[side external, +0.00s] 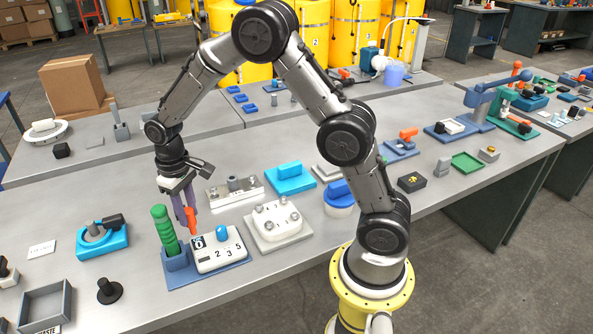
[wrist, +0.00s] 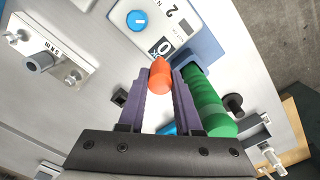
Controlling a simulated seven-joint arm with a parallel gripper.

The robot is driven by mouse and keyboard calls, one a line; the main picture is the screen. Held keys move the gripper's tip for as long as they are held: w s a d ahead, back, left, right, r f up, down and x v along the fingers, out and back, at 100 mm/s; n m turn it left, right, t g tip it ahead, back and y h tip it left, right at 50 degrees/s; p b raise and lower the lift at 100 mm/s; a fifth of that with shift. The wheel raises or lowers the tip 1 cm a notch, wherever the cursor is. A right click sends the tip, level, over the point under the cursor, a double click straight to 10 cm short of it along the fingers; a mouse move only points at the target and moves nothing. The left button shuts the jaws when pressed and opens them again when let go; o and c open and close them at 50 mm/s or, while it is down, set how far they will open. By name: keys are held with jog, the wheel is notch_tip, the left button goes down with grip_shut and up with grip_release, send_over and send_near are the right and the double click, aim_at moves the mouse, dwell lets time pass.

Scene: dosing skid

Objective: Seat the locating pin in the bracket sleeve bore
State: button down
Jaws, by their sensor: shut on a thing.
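My gripper (side external: 184,200) has purple fingers pointing down, shut on an orange pin. The pin (side external: 191,219) hangs below the fingertips, and its rounded tip (wrist: 160,76) shows between them in the wrist view. In the side view it overlaps the upper left edge of the white numbered panel; I cannot tell whether it touches. The likely bracket is a light metal plate (side external: 215,196) with a grey upright sleeve (side external: 235,184) and bolts, behind and right of my gripper. In the wrist view, the sleeve (wrist: 40,61) is at left, apart from the pin. Its bore is unclear.
A green ribbed cylinder (side external: 163,229) stands in a blue holder, close beside my fingers. The numbered panel (side external: 212,250) has a blue knob (side external: 222,232). A white block with metal knobs (side external: 277,222) stands to the right. A blue fixture (side external: 101,241) is at left.

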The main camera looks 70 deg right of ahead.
jog(key=shift+s+m, duration=0.2)
jog(key=shift+m, duration=0.2)
jog(key=s+d+r+m, duration=0.2)
jog(key=s+d+m, duration=0.3)
jog(key=d, duration=0.4)
jog(key=s+d+r+m, duration=0.3)
jog(key=s+d+m, duration=0.15)
jog(key=d, duration=0.45)
jog(key=s+d+r+m, duration=0.2)
jog(key=s+d+m, duration=0.3)
jog(key=d, duration=0.5)
jog(key=shift+w+d+f, duration=1.55)
jog(key=shift+d+f, duration=0.05)
jog(key=shift+f, duration=0.55)
jog(key=shift+w+d+f, duration=1.55)
jog(key=shift+d+f, duration=0.05)
jog(key=shift+f, duration=0.55)
jog(key=shift+w+d+f, duration=1.55)
jog(key=shift+d+f, duration=0.05)
jog(key=shift+f, duration=0.55)
jog(key=shift+f, duration=0.15)
jog(key=c, duration=0.6)
grip_release()
